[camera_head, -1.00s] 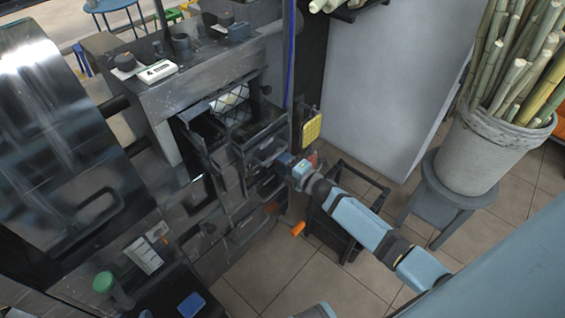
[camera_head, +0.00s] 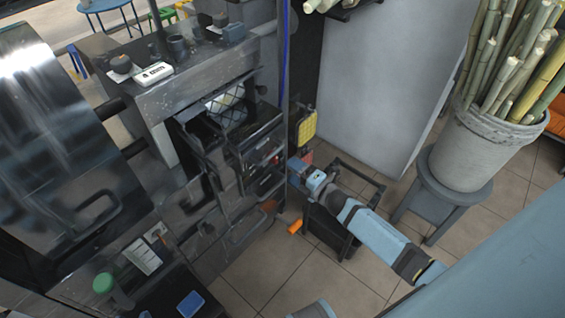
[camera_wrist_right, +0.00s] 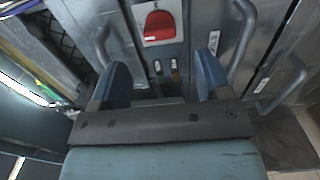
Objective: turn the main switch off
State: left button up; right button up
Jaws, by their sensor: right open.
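The main switch (camera_wrist_right: 160,24) is a red knob on a white plate, at the top middle of the right wrist view. In the head view my right gripper (camera_head: 303,168) is beside the front of the metal machine (camera_head: 200,80). I cannot make out the switch clearly there. My left gripper does not show.
Metal handles (camera_wrist_right: 240,40) stick out from the panel beside the switch. A black rack (camera_head: 332,235) stands on the tiles below my right arm. A pot of cane (camera_head: 478,150) on a grey stool (camera_head: 450,195) stands at right. A yellow pad (camera_head: 307,127) hangs near the gripper.

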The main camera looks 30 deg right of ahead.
pick_arm(q)
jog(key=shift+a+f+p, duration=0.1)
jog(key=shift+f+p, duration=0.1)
jog(key=shift+p, duration=0.15)
pick_arm(e)
jog(key=v, duration=0.7)
jog(key=shift+s, duration=0.3)
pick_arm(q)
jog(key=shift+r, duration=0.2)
pick_arm(e)
jog(key=shift+d, duration=0.1)
